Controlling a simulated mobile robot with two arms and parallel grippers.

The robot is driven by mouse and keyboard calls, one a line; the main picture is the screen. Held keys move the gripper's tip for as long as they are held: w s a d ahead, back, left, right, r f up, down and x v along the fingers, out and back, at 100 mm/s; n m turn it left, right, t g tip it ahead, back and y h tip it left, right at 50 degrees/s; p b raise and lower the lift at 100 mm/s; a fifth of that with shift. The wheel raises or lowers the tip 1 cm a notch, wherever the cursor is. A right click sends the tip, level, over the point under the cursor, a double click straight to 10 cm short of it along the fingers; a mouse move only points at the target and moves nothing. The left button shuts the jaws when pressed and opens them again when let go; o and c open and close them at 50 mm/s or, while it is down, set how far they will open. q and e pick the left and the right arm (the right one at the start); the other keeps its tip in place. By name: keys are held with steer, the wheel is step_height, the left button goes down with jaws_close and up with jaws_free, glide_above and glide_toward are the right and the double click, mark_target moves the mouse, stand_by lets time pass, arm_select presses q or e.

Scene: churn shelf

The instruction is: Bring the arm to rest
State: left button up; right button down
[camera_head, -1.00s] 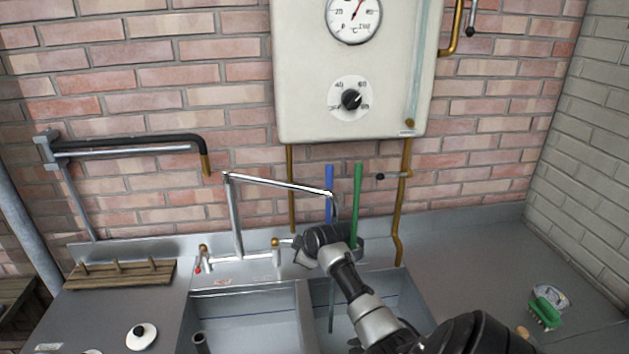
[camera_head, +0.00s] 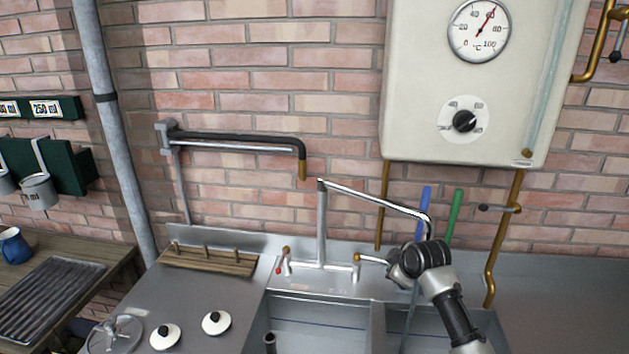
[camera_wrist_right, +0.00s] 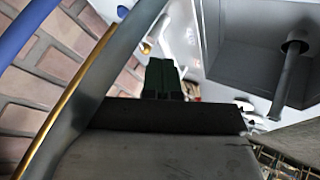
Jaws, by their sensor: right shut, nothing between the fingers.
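My right arm comes in from the lower right in the head view. Its gripper (camera_head: 397,272) is over the back of the sink, close to the tap's right-hand handle (camera_head: 370,259). I cannot tell whether they touch. In the right wrist view the dark fingers (camera_wrist_right: 164,80) are together with nothing between them. The chrome tap (camera_head: 321,225) has its spout reaching right, its tip partly behind my wrist. A thin grey vertical streak shows below it; I cannot tell if it is water. My left gripper is not in view.
The steel sink (camera_head: 318,312) lies in front. A wooden peg rack (camera_head: 207,261) and white-and-black lids (camera_head: 216,322) stand on the left counter. A white heater (camera_head: 430,70) hangs above; blue (camera_head: 424,212) and green (camera_head: 453,217) rods stand behind my wrist. The right counter shows bare.

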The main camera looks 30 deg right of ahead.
steer(key=s+a+f+g+y, duration=0.1)
steer(key=s+a+f, duration=0.35)
steer(key=a, duration=0.45)
steer(key=s+a+f+g, duration=0.1)
steer(key=s+a+f, duration=0.35)
steer(key=a, duration=0.35)
steer(key=s+a+r+m+g+y, duration=0.2)
steer(key=s+a+r+m, duration=0.1)
steer(key=s+a, duration=1.3)
step_height(320, 180, down, 26)
steer(key=g+b, duration=0.1)
steer(key=b, duration=0.1)
steer(key=s+d+f+g+b, duration=0.1)
steer(key=s+d+f, duration=0.1)
steer(key=s+f, duration=1.4)
step_height(320, 180, down, 3)
steer(key=shift+f+g+h, duration=0.1)
steer(key=shift+g+h, duration=0.2)
